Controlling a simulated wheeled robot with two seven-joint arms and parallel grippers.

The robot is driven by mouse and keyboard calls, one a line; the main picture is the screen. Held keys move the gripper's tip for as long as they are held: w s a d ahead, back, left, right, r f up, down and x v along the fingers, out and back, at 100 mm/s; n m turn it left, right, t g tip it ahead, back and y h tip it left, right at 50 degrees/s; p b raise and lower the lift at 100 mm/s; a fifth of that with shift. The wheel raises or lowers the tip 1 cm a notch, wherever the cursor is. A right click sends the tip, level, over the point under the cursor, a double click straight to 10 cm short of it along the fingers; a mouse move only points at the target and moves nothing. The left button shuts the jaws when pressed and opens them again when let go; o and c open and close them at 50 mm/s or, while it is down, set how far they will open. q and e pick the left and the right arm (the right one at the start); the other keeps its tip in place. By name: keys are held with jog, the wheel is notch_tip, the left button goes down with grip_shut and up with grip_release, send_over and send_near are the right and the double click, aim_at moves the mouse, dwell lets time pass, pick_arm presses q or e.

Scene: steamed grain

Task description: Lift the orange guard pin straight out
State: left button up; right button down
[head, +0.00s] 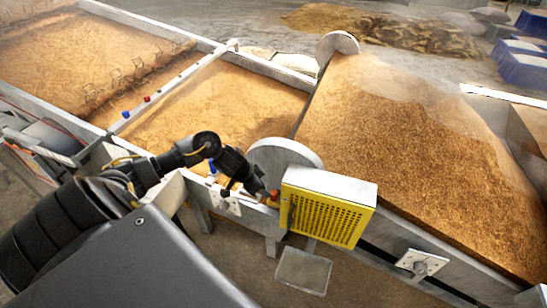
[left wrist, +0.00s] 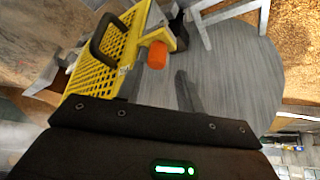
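The orange guard pin (left wrist: 157,55) shows its rounded head in the left wrist view, beside the yellow perforated guard (left wrist: 105,68). In the head view the pin (head: 275,195) is a small orange-red spot at the left end of the guard (head: 328,215), partly hidden by my gripper. My left gripper (head: 262,192) is right by the pin. In the left wrist view its two dark fingers (left wrist: 158,88) stand apart, with the pin head just beyond and between them. I see no grip on it. My right gripper is not in view.
The guard has a black handle (left wrist: 103,36). A grey round disc (head: 284,158) stands behind the pin. Grain beds (head: 410,140) lie behind and to the right. A metal rail with a bracket (head: 421,262) runs along the front. A small grey step (head: 303,271) is below.

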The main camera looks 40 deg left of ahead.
pick_arm(q)
jog(key=shift+x, duration=3.2)
jog(key=shift+s+d, duration=0.15)
jog(key=c, duration=0.7)
jog(key=shift+c, duration=0.3)
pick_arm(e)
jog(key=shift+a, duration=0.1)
pick_arm(q)
jog(key=shift+r, duration=0.1)
